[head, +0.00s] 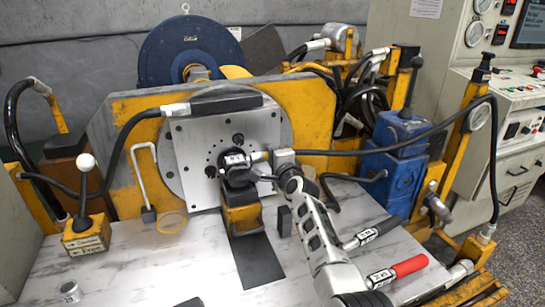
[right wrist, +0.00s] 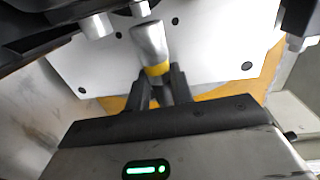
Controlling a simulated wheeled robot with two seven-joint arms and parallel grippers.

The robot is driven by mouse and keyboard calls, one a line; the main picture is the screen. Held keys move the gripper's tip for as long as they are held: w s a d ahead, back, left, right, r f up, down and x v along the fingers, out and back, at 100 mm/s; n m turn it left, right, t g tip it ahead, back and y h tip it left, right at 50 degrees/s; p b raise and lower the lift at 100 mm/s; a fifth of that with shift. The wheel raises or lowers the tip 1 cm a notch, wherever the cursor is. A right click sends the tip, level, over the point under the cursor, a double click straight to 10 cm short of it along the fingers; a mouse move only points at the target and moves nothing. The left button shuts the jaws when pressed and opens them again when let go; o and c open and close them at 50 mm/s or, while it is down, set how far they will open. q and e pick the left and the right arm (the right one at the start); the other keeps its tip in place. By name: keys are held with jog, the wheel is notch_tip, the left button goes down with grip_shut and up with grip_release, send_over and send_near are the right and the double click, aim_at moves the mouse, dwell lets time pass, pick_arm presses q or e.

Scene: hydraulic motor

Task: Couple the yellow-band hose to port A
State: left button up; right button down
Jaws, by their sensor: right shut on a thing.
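The dark hydraulic motor (head: 237,172) with small labels sits in front of a light square plate (head: 195,150) at the middle of the head view. The label lettering is too small to read, so I cannot tell which port is A. My right gripper (head: 262,177) is beside the motor's right side. In the right wrist view its fingers (right wrist: 162,88) are shut on the yellow-band hose (right wrist: 157,69), around its yellow band. The hose's grey metal end (right wrist: 149,40) points up toward a dark body with metal fittings (right wrist: 97,25). I cannot tell whether they touch. My left gripper is out of view.
Black hoses run left and right of the plate; one (head: 400,150) arcs to the right. A red-handled tool (head: 398,270) and a black-handled tool (head: 376,233) lie right of my arm. A white-knobbed lever (head: 86,165) stands left. The bench (head: 150,265) is mostly clear front left.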

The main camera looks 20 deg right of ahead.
jog(key=shift+a+p, duration=0.35)
jog(key=shift+a, duration=0.35)
dwell(0.3)
jog(key=c, duration=1.1)
grip_release()
jog(key=shift+c, duration=0.2)
jog(key=shift+s+a+r+p, duration=0.1)
jog(key=shift+s+r+p, duration=0.05)
jog(key=shift+s+p, duration=0.5)
jog(key=shift+s+a+r+p, duration=0.1)
jog(key=shift+s+p, duration=0.4)
jog(key=shift+p, duration=0.1)
jog(key=s+p, duration=0.3)
jog(key=s, duration=0.1)
jog(key=shift+s, duration=0.3)
